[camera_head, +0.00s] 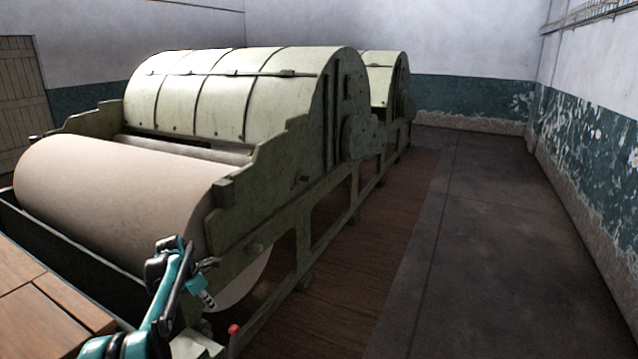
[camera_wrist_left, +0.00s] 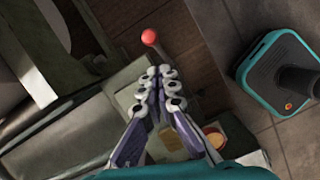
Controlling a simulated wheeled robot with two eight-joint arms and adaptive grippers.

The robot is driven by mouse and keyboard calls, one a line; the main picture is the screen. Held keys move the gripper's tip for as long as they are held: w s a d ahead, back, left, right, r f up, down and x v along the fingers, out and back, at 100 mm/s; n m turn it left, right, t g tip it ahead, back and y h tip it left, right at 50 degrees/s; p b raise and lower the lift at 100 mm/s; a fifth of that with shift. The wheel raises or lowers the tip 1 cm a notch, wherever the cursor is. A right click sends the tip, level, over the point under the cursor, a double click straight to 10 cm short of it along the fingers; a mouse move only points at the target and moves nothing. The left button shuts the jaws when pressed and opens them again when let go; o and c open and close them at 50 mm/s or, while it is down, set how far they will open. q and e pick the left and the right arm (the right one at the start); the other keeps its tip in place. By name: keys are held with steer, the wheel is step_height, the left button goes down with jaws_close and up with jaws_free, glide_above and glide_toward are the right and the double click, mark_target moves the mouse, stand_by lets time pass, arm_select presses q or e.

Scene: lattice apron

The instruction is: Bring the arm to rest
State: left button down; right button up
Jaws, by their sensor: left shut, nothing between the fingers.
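My left arm reaches in from the lower left of the head view, bent at a teal and black elbow. My left gripper (camera_head: 208,298) hangs below it, beside the front corner of the pale green machine (camera_head: 262,210). In the left wrist view the gripper's fingers (camera_wrist_left: 157,78) are together with nothing between them. A red-knobbed lever (camera_wrist_left: 148,37) shows just beyond the fingertips, apart from them as far as I can tell; it also shows in the head view (camera_head: 233,329). My right gripper is not in view.
A large beige roller (camera_head: 110,190) fills the machine's front. A wooden tabletop (camera_head: 40,310) is at lower left. A pale box (camera_wrist_left: 128,98) lies under the fingers, with a small red-rimmed round thing (camera_wrist_left: 214,137) nearby. The grey floor (camera_head: 490,260) on the right is clear.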

arm_select(q)
steer(key=s+d+r+m+t+y+b, duration=0.1)
steer(key=s+d+r+m+t, duration=0.1)
steer(key=s+d+r+m, duration=1.25)
steer(key=s+d+f+m+t, duration=0.1)
steer(key=s+d+f+m, duration=0.1)
steer(key=s, duration=0.5)
steer(key=s+d+f+m+t+b, duration=0.1)
steer(key=s+d+f+m, duration=0.1)
steer(key=s+f+m, duration=0.2)
steer(key=s+d+f+m+y, duration=0.1)
steer(key=s+d+f+m, duration=0.1)
steer(key=s+m, duration=0.5)
steer(key=s+f, duration=0.1)
steer(key=s, duration=0.4)
steer(key=shift+f+t+b, duration=0.25)
steer(key=shift+t+b, duration=0.05)
steer(key=shift+t, duration=0.1)
